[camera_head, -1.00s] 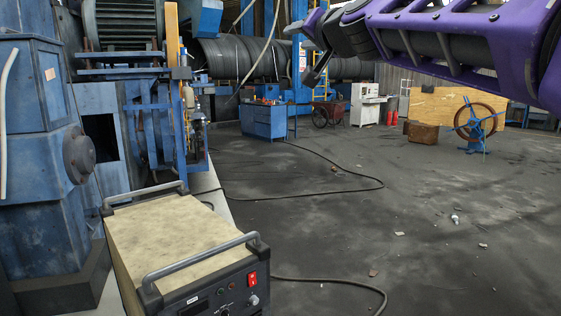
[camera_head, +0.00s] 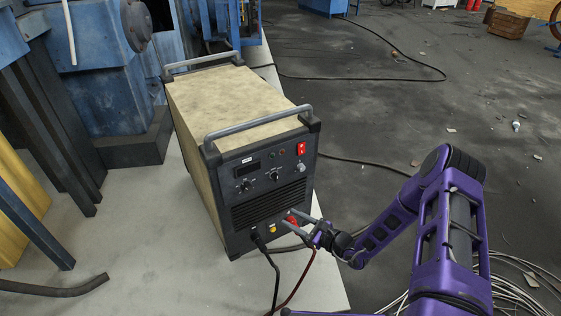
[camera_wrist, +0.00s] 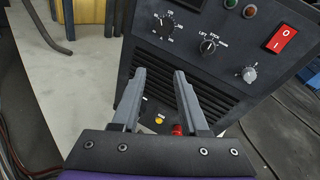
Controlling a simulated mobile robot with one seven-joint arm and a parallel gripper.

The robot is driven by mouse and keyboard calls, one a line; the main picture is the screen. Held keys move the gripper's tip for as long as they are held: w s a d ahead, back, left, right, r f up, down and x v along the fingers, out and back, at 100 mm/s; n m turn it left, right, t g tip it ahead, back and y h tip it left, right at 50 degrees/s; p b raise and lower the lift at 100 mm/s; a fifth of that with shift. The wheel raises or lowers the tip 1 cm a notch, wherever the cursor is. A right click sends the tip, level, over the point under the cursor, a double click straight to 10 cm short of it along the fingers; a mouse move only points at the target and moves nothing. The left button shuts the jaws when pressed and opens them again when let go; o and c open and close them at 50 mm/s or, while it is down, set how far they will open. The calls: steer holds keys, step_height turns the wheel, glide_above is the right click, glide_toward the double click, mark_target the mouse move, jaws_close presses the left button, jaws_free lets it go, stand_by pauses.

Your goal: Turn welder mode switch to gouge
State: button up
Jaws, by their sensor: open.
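The welder (camera_head: 235,145) is a box with a beige top, grey handles and a dark front panel. Its mode switch (camera_wrist: 208,46) is a small black knob with lettering around it, right of centre in the wrist view. It also shows on the upper front panel in the head view (camera_head: 274,176). I cannot tell clearly which label its pointer faces. My gripper (camera_head: 286,217) is in front of the lower panel, below the switch. In the wrist view its two fingers (camera_wrist: 159,74) are apart and empty, below and left of the switch.
Another dial (camera_wrist: 163,26) is left of the switch; a small knob (camera_wrist: 249,72) and a red rocker switch (camera_wrist: 281,38) are to its right. Cables (camera_head: 275,275) hang from the lower front. The welder stands on a pale slab (camera_head: 160,255); dark floor lies to the right.

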steer(key=w+d+r+m+t+h, duration=0.2)
steer(key=d+m+t, duration=0.2)
steer(key=m+t, duration=0.15)
steer(key=m+b, duration=0.1)
steer(key=b, duration=0.1)
glide_toward(277, 176)
steer(key=shift+h, duration=0.4)
steer(key=x, duration=0.9)
steer(key=shift+a+r, duration=0.1)
steer(key=shift+r, duration=0.1)
